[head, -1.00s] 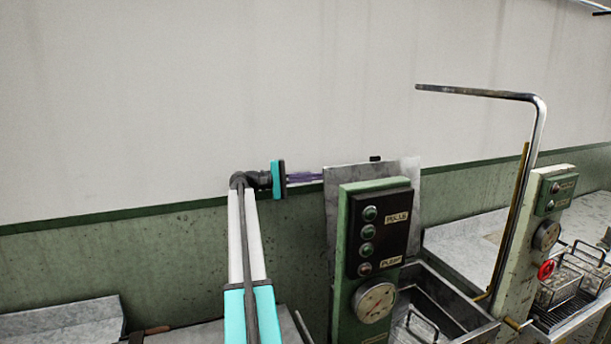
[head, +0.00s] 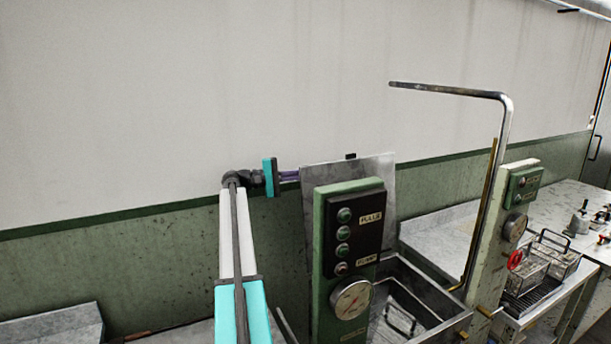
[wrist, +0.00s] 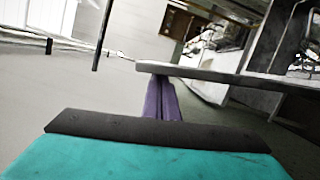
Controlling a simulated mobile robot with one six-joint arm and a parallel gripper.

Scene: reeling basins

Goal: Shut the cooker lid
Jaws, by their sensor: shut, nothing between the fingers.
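The cooker lid (head: 376,180) is a flat grey metal plate standing upright, open, at the back of the open metal basin (head: 436,297). A small black knob (head: 350,156) shows at its top edge. A green control panel post hides its lower left part. My gripper (head: 290,175) is at the lid's left edge, near its top, with purple fingers shut and empty. In the wrist view the fingers (wrist: 163,98) reach the grey edge of the lid (wrist: 225,76). I cannot tell whether they touch it; their tips are partly hidden.
The green post (head: 346,250) with buttons and a gauge stands in front of the lid. A bent metal pipe (head: 504,120) rises right of the basin. A second post (head: 510,225) and wire baskets (head: 540,265) are farther right. The wall behind is bare.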

